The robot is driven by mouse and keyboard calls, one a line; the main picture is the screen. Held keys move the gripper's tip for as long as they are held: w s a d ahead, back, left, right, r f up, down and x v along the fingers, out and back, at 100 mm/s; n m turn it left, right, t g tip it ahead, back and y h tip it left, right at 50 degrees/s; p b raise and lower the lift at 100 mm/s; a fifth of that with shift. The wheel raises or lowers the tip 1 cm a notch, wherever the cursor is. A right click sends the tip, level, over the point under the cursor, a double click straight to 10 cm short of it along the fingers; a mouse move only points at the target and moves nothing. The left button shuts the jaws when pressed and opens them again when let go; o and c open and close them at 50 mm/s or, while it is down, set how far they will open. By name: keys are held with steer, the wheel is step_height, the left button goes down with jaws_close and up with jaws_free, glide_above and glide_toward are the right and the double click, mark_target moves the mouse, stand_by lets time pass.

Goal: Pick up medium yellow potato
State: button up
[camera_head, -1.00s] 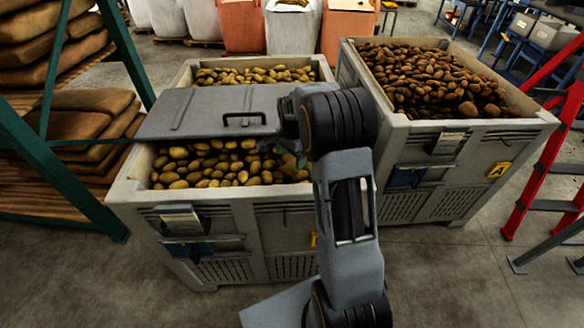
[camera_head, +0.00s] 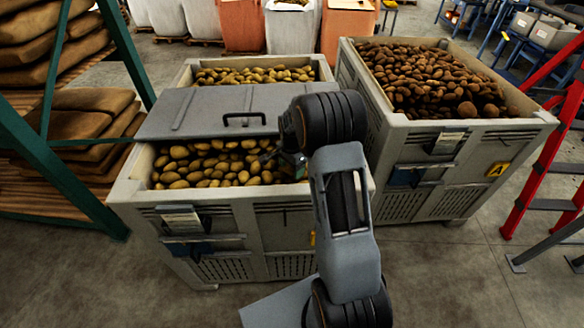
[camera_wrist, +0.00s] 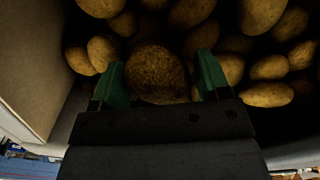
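Yellow potatoes (camera_head: 205,165) fill the open front part of the left bin (camera_head: 135,200). In the wrist view, a round, darker brown potato (camera_wrist: 155,72) lies between the fingertips of my gripper (camera_wrist: 161,80). The fingers, with green tips, are apart, one on each side of it. The left finger looks close to it, and a small gap shows on the right. Other yellow potatoes (camera_wrist: 268,94) lie around it. In the head view my gripper is mostly hidden behind my arm, low at the right side of the bin opening. Which potato is the medium one I cannot tell.
A grey lid (camera_head: 205,112) with a handle covers the middle of the left bin. A bin wall (camera_wrist: 35,60) stands close at left in the wrist view. A second bin (camera_head: 520,128) of brown potatoes stands at right. A green rack (camera_head: 62,190) is at left.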

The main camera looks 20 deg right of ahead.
steer(key=c, duration=0.7)
steer(key=shift+r, duration=0.1)
